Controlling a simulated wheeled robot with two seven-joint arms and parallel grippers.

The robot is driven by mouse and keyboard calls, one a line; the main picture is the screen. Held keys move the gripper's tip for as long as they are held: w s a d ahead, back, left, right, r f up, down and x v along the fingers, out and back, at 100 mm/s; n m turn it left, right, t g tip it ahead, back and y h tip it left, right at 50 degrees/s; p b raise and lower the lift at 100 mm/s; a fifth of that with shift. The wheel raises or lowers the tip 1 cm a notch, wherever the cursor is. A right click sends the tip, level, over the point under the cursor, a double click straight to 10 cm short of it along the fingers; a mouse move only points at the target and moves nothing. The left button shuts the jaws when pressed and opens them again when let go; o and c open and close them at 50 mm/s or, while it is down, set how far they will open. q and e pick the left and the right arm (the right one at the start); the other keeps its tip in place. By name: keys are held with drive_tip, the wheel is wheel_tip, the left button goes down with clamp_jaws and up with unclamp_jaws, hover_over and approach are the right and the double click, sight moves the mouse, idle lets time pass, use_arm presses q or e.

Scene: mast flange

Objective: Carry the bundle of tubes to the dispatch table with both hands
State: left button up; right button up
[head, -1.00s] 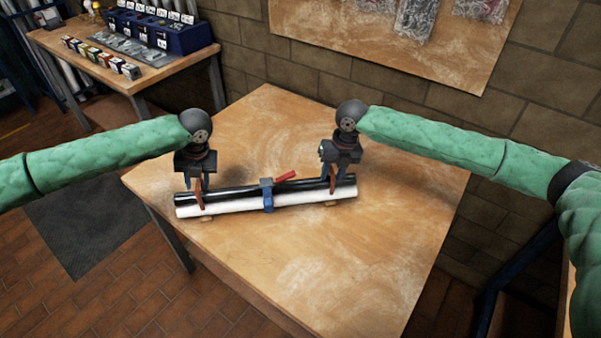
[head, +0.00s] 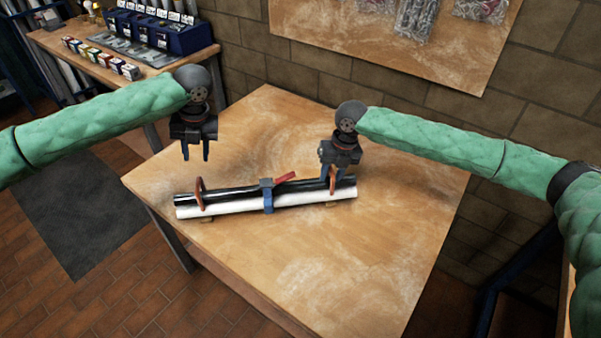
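The bundle of tubes (head: 235,206), one white and at least one black, lies on the wooden table (head: 330,265). A blue clamp with a red lever (head: 267,195) wraps its middle. It has a reddish-brown handle near each end; the left handle (head: 199,194) stands free. My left gripper (head: 195,157) is open and empty, above and behind the left handle, apart from it. My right gripper (head: 331,178) is down at the right handle (head: 332,180); its fingers are small and partly merged with the dark tube, so its grip is unclear.
Small light-brown supports (head: 331,205) show under the bundle. The table is clear around it. A brick wall with a board of bagged parts (head: 410,20) stands behind. A side bench (head: 150,75) with blue bins and small boxes is at the upper left.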

drive_tip(key=shift+r, duration=0.2)
use_arm(q)
drive_tip(key=shift+r, duration=0.3)
use_arm(e)
wheel_tip(320, 180, up, 11)
drive_tip(key=d, duration=0.2)
drive_tip(key=shift+d+r, duration=0.15)
drive_tip(key=shift+r, duration=0.05)
drive_tip(key=shift+w+f, duration=0.1)
